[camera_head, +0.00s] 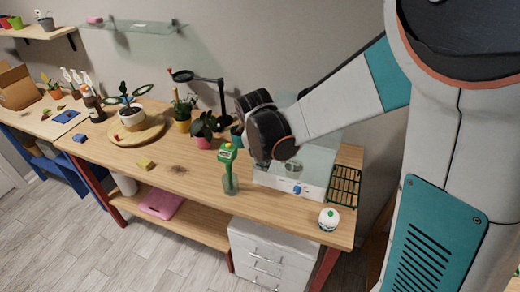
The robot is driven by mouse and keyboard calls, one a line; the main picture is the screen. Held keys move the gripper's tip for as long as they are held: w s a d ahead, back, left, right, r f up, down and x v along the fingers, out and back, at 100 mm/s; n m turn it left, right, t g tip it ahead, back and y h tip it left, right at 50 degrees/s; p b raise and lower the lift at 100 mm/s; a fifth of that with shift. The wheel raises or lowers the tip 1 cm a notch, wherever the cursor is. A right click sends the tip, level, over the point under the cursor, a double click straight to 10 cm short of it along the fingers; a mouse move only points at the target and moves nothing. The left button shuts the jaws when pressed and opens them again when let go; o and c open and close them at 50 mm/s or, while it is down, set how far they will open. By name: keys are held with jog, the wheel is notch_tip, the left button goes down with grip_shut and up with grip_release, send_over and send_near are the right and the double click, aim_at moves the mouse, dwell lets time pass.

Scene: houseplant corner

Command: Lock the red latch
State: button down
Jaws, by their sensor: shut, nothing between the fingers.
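I cannot make out a red latch; it may be hidden or too small. A clear case with a white base (313,192) stands at the right part of the wooden bench, with a blue knob (297,189) on its front. My arm reaches in from the upper right, in front of the case's upper part, and covers some of it. My gripper (262,162) is the dark end of the arm, beside the case's left side and above the bench. It is shut and empty. Its fingertips are small and hard to tell apart. I cannot tell whether it touches the case.
A green-topped spray bottle (230,169) stands just left of the case. A pink-potted plant (204,140) is behind it. A green wire rack (345,187) and a white round jar (329,219) are at the right. The bench's front middle is mostly clear, with a yellow sponge (146,163).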

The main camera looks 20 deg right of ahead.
jog(key=b+x, duration=0.1)
jog(key=x, duration=0.5)
jog(key=r, duration=0.1)
jog(key=w+r, duration=0.1)
jog(key=d+r, duration=0.1)
jog(key=shift+w+d+r, duration=0.1)
jog(key=shift+w+r, duration=0.15)
jog(key=shift+w, duration=0.1)
